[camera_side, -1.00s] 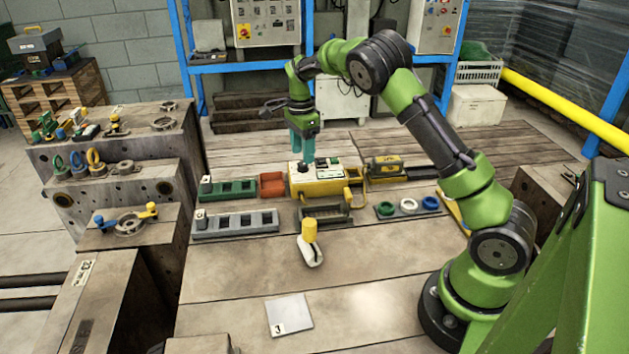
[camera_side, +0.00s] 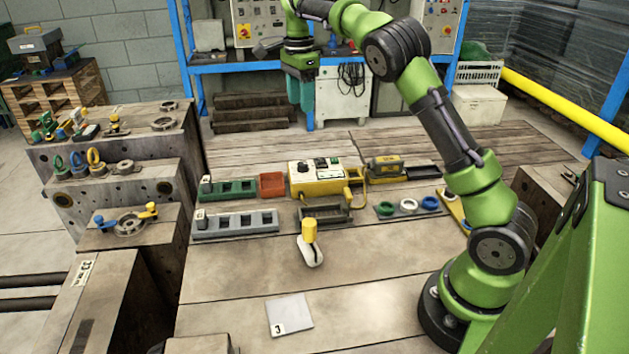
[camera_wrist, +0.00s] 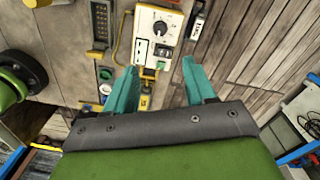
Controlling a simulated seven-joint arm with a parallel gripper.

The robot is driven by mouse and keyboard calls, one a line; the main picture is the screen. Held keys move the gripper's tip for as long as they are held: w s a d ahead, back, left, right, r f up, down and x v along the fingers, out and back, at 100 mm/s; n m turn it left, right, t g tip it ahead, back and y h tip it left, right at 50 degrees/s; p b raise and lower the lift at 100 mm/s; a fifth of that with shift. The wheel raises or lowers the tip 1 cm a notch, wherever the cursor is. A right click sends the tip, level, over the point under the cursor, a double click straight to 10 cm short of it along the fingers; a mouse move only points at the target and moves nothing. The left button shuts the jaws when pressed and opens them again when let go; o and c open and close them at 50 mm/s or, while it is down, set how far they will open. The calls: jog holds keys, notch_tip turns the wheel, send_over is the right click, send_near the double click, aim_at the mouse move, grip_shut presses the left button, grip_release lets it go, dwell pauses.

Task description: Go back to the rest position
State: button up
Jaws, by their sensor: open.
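My gripper (camera_side: 301,93) hangs in the air above the far part of the wooden table in the side view, fingers pointing down. Its teal fingers show in the wrist view (camera_wrist: 160,90), spread apart with nothing between them. The yellow control box (camera_side: 318,183) with a dial and switches stands on the table below and nearer the camera. The box also shows in the wrist view (camera_wrist: 157,38), beyond the fingertips.
A green slotted rack (camera_side: 236,188), a grey slotted rack (camera_side: 238,224) and a red block (camera_side: 272,185) lie left of the box. The table's front is mostly clear.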

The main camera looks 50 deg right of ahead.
jog(key=s+a+r+n+t+y, duration=0.1)
jog(key=s+a+n+t, duration=0.2)
jog(key=s+a+n, duration=0.6)
jog(key=s+a+n+t+y, duration=0.1)
jog(key=s+a+n+t, duration=0.3)
jog(key=s+a+n, duration=0.5)
jog(key=s, duration=0.8)
jog(key=shift+a+r+n, duration=0.2)
jog(key=shift+r+n, duration=0.1)
jog(key=shift+r, duration=0.05)
jog(key=shift+w, duration=0.1)
